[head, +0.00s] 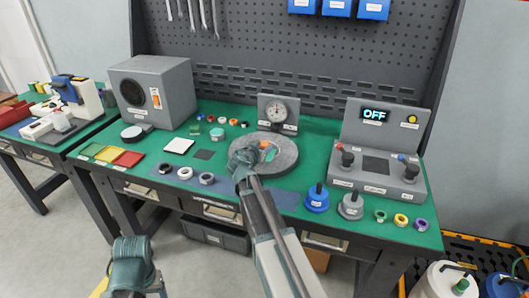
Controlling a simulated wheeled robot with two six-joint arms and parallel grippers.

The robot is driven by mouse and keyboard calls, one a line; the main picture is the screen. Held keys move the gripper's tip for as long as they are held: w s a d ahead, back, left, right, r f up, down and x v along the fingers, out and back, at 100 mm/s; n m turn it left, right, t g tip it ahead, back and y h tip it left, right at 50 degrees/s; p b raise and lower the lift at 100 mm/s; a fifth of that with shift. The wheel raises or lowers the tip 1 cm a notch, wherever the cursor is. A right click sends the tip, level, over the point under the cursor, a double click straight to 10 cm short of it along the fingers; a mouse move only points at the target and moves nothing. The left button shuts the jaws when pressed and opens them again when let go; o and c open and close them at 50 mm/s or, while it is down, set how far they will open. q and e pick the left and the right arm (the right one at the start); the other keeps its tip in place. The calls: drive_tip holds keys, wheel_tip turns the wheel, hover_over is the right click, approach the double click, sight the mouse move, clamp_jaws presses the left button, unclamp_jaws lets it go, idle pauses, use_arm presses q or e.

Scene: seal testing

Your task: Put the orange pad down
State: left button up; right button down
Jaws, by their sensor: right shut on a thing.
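A small orange piece (264,144), which looks like the orange pad, shows just past my right gripper (257,154), above the round grey plate (286,160). My right gripper is shut on it; the wrist hides most of the fingers. I cannot tell whether the pad touches the plate. A small teal patch shows beside it on the plate. Part of my left arm shows at the bottom left, but its fingers are not visible.
A dial gauge (278,112) stands behind the plate. A control box reading OFF (375,153) is to the right, with a blue weight (317,200) and a grey weight (351,207) before it. Several rings lie left of the plate. A grey speaker-like box (152,95) stands back left.

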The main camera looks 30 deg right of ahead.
drive_tip(key=shift+f, duration=0.1)
drive_tip(key=shift+c, duration=1.3)
unclamp_jaws()
drive_tip(key=p+v, duration=0.4)
drive_tip(key=v, duration=0.6)
drive_tip(key=shift+s+a+r, duration=0.15)
drive_tip(key=shift+a+r, duration=0.05)
drive_tip(key=shift+r, duration=0.1)
drive_tip(key=shift+o, duration=0.2)
drive_tip(key=shift+s+a+r, duration=0.15)
drive_tip(key=shift+s+a, duration=0.25)
drive_tip(key=shift+a, duration=0.2)
